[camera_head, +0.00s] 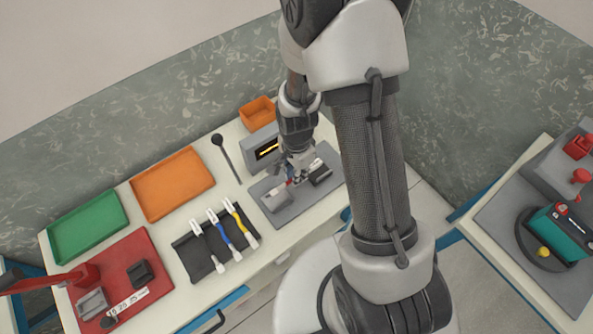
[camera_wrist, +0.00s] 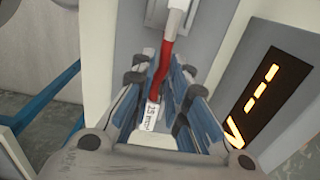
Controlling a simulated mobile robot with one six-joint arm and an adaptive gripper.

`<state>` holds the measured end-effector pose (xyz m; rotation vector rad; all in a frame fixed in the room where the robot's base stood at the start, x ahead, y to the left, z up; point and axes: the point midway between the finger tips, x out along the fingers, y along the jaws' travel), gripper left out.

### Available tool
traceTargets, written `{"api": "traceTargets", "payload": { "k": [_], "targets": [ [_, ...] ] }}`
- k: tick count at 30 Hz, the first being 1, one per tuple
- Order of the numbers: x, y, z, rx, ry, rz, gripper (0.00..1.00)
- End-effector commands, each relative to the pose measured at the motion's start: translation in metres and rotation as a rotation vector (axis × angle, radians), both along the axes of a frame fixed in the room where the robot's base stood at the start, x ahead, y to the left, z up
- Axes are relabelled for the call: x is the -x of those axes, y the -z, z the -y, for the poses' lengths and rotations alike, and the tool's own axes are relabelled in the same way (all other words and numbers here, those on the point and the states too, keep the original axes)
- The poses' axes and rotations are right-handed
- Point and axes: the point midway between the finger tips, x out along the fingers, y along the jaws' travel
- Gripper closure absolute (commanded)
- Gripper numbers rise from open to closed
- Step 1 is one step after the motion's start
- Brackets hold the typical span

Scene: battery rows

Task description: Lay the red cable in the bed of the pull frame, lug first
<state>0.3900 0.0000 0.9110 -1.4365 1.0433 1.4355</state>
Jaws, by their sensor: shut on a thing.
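My gripper (camera_head: 297,170) is over the grey pull frame (camera_head: 300,208) on the bench, its fingers pointing down. In the wrist view my gripper (camera_wrist: 158,90) is shut on the red cable (camera_wrist: 162,65), which lies between the two fingers. A white tag with printed size text (camera_wrist: 152,115) is on the cable close to the fingers. The cable's far end meets a pale end piece (camera_wrist: 177,12) at the top edge, probably the lug. In the head view only a little red shows under the gripper. Contact with the bed cannot be told.
A display (camera_head: 267,149) with orange marks stands close behind the frame. A black mat (camera_head: 197,262) holds white, blue and yellow cables to the left. Orange (camera_head: 172,184) and green trays (camera_head: 88,225), a red board (camera_head: 150,305) and a small orange bin (camera_head: 257,112) surround them.

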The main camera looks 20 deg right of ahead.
Motion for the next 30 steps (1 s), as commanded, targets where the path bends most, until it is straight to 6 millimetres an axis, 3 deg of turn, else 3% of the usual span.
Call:
{"api": "traceTargets", "payload": {
  "k": [15,27,28,30],
  "targets": [
    [0.000,0.042,0.000,0.000,0.000,0.000,1.00],
    [0.000,0.044,0.000,0.000,0.000,0.000,1.00],
    [0.000,0.044,0.000,0.000,0.000,0.000,0.83],
    [0.000,0.044,0.000,0.000,0.000,0.000,0.79]
  ]
}}
